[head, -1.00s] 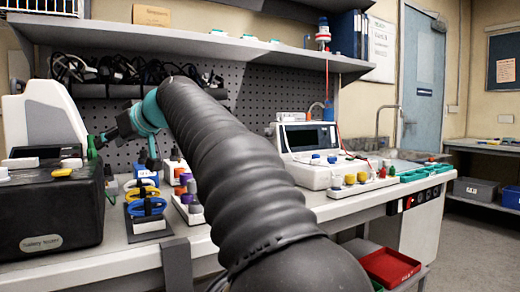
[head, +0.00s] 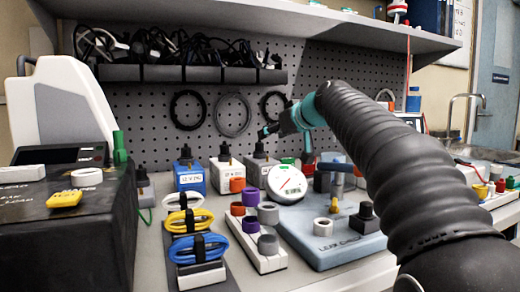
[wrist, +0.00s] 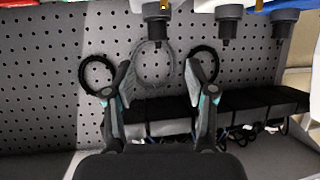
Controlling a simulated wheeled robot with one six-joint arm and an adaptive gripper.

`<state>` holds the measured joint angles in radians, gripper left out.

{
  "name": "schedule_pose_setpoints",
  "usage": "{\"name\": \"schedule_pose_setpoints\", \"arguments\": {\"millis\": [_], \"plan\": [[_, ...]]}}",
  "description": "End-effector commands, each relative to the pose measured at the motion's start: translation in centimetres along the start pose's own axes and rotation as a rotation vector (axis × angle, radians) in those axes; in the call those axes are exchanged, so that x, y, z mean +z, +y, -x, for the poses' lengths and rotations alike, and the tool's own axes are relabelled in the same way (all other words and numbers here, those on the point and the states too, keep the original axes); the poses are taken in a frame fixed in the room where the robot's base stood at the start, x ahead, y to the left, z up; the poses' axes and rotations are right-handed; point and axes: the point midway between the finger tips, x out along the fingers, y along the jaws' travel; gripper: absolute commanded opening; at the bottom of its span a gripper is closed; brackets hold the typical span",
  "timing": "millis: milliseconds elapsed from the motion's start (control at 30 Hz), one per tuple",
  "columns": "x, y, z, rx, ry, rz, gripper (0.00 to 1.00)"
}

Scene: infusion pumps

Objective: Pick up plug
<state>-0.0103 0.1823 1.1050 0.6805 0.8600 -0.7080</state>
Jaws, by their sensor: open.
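No single plug is marked out. Black plug-like tops stand on a blue box (head: 191,180) and on white boxes (head: 227,177) along the bench back. In the wrist view, which looks upside down, black tops (wrist: 157,30) and (wrist: 229,30) show at the upper edge. Orange, purple and grey caps (head: 268,213) sit on a white rack (head: 270,262).
A grey leak-check base (head: 318,250) with a round gauge (head: 287,184) stands right of the rack. Coiled cables (head: 195,247) stand in front. A black case (head: 60,235) fills the left. A shelf (head: 250,28) overhangs the bench; cables hang on the pegboard (head: 330,130).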

Motion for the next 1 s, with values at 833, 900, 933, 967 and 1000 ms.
{"name": "schedule_pose_setpoints", "arguments": {"millis": [833, 900, 933, 967, 1000], "plan": [[0.8, -0.1, -7.8, -0.002, 0.000, 0.001, 0.56], [0.8, -0.1, -7.8, -0.001, 0.000, 0.001, 0.56], [0.8, -0.1, -7.7, -0.001, 0.000, 0.001, 0.56], [0.8, -0.1, -7.7, -0.001, 0.000, 0.001, 0.56], [0.8, -0.1, -7.7, -0.001, 0.000, 0.001, 0.53]]}}
